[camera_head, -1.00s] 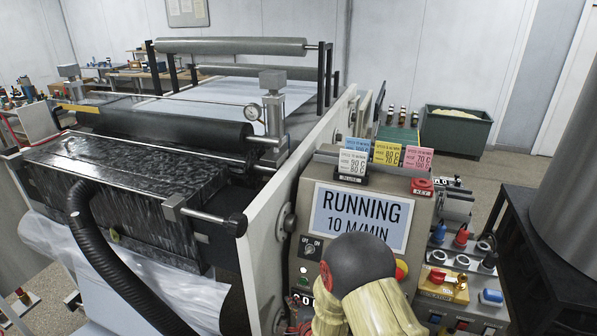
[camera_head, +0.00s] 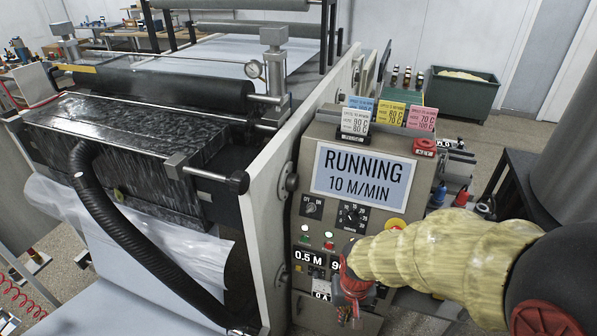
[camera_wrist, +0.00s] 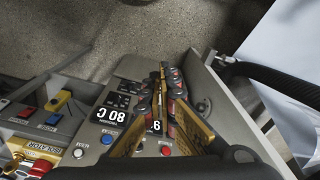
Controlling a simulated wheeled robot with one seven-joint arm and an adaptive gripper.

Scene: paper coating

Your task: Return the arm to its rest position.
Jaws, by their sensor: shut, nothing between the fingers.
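My arm, in a yellowish cover, reaches in from the lower right in the head view. My gripper (camera_head: 350,308) hangs in front of the lower part of the grey control panel (camera_head: 301,232), partly covering its readouts. In the wrist view my gripper's fingers (camera_wrist: 163,74) are closed together with nothing between them. They point past the panel face towards the floor. Whether any finger touches the panel cannot be told. The panel's screen (camera_head: 362,180) reads RUNNING 10 M/MIN.
The coating machine, with a black roller (camera_head: 165,92) and a black hose (camera_head: 118,238), stands left of the panel. Coloured cards (camera_head: 391,114) stand on the panel top near a red button (camera_head: 424,147). A green bin (camera_head: 462,91) is behind. Speckled floor shows between.

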